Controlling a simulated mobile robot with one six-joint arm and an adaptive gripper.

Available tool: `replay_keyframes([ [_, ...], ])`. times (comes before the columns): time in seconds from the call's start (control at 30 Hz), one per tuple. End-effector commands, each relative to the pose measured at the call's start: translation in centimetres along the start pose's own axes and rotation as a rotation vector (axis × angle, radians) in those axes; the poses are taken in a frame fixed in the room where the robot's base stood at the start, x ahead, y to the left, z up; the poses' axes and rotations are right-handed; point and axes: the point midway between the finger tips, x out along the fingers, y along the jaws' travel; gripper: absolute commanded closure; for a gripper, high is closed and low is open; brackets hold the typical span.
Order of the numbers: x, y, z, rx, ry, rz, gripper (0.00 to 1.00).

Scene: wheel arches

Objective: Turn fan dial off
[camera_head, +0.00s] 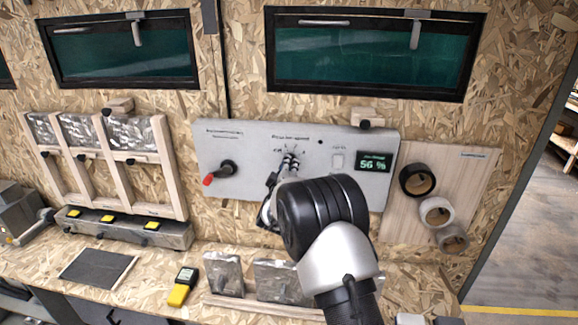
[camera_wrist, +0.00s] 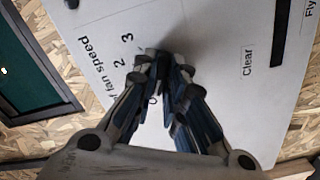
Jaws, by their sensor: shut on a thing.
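The grey control panel (camera_head: 238,140) is fixed to the chipboard wall; it also shows in the wrist view (camera_wrist: 215,25). My gripper (camera_head: 290,160) reaches its middle, at the fan speed markings. In the wrist view my gripper (camera_wrist: 160,62) has its fingertips close together at the panel face, beside the printed "2" and "3". It is shut on the fan dial, which the fingers hide almost fully. The dial's pointer position cannot be seen.
On the panel, a red-tipped switch (camera_head: 222,172) sits left of my gripper and a display (camera_head: 373,162) reading 56 % sits right. Tape rolls (camera_head: 417,180) hang further right. Below, a yellow meter (camera_head: 183,287) and metal-covered blocks (camera_head: 224,275) stand on the bench.

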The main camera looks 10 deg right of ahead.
Motion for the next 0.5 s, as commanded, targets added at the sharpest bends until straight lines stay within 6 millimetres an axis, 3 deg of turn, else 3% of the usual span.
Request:
replay_keyframes([
  [0.3,0.0,0.0,0.0,-0.004,0.0,0.0,1.0],
  [0.33,0.0,0.0,0.0,-0.004,0.0,0.0,0.87],
  [0.5,0.0,0.0,0.01,-0.003,0.0,0.0,0.76],
])
